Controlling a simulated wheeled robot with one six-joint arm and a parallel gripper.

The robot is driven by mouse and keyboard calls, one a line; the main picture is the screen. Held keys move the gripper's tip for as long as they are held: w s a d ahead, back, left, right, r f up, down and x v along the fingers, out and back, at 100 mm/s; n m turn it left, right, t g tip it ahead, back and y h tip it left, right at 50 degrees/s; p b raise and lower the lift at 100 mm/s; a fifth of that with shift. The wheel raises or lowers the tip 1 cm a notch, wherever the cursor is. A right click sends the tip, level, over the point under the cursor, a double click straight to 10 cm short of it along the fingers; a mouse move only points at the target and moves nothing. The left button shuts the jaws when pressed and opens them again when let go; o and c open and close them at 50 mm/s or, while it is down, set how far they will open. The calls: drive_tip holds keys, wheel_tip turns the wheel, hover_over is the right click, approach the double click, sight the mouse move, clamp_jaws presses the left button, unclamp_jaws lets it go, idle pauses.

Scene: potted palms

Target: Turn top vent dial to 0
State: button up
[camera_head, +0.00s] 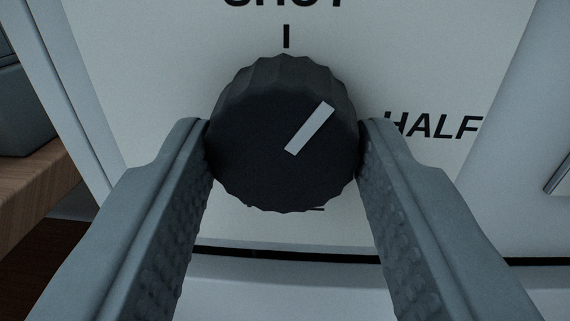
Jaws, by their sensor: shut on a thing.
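A round black dial (270,165) with a ribbed edge sits on a white label plate (160,60). Its white pointer mark slants to the upper right, between the tick under "SHUT" at the top and the word "HALF" at the right. The top label is cut off by the picture's upper edge. A label below the dial is mostly hidden behind it. My gripper (284,145) is shut on the dial, one finger against its left side and one against its right side. No 0 shows on the visible part of the plate.
A wooden surface (35,190) with a dark grey object (25,110) on it is at the left. A pale panel (530,140) with part of a metal handle (560,172) is at the right. A dark seam runs below the plate.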

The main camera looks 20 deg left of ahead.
drive_tip(key=n, duration=0.6)
drive_tip(key=shift+f+n+g, duration=0.1)
drive_tip(key=shift+n+g, duration=0.2)
drive_tip(key=shift+n, duration=0.1)
drive_tip(key=shift+d, duration=0.1)
idle(0.3)
drive_tip(key=o, duration=1)
drive_tip(key=v, duration=1.7)
drive_tip(key=shift+s, duration=0.2)
